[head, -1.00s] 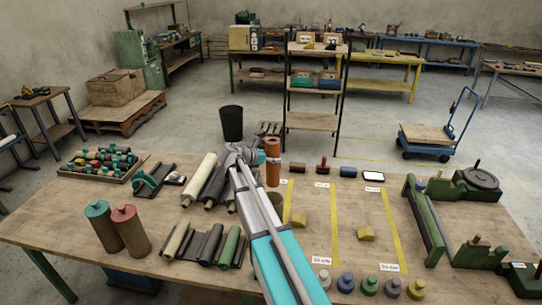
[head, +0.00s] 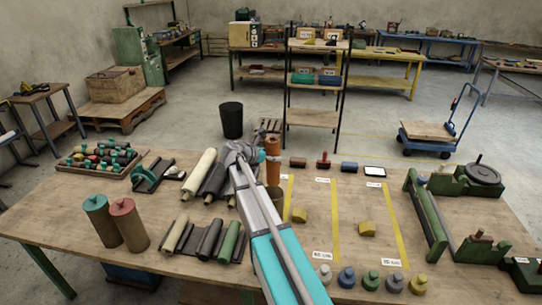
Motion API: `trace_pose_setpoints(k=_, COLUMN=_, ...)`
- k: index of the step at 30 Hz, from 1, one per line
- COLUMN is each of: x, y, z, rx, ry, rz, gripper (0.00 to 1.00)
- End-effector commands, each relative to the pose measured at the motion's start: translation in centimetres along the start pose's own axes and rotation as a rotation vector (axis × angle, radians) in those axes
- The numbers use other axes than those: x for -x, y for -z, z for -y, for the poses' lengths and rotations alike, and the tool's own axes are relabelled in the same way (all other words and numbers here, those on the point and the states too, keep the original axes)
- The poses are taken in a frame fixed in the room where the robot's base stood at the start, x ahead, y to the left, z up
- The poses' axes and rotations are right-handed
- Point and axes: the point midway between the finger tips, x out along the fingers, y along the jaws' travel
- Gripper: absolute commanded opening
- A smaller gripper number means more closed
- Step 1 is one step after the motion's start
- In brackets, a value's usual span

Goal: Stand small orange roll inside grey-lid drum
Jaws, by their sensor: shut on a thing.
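The orange roll (head: 272,146) stands upright just right of the arm's tip. My gripper (head: 268,158) is small in view and shut around its middle; a dark band crosses it there. A dark brown drum-like shape (head: 277,193) shows under the roll, partly covered by my arm. I cannot tell whether the roll's lower end is inside it. A grey lid with a knob (head: 324,276) lies on the table's front edge, apart from any drum.
Drums with a green lid (head: 96,208) and a red lid (head: 122,209) stand at the left. Dark and pale rolls (head: 205,178) lie left of my arm. Blue, green and yellow lids (head: 372,281) line the front. Yellow blocks (head: 367,229) sit among taped lanes at the right.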

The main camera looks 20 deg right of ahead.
Motion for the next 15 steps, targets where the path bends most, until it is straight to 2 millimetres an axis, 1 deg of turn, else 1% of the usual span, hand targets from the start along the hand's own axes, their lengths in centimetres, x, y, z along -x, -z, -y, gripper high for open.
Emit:
trace_pose_setpoints(k=1, x=-0.2, y=0.5, z=0.0, rx=0.000, ry=0.000, rz=0.002, gripper=0.20)
trace_pose_setpoints(k=15, x=-1.1, y=2.9, z=-0.1, rx=0.001, ry=-0.001, rz=0.002, gripper=0.20)
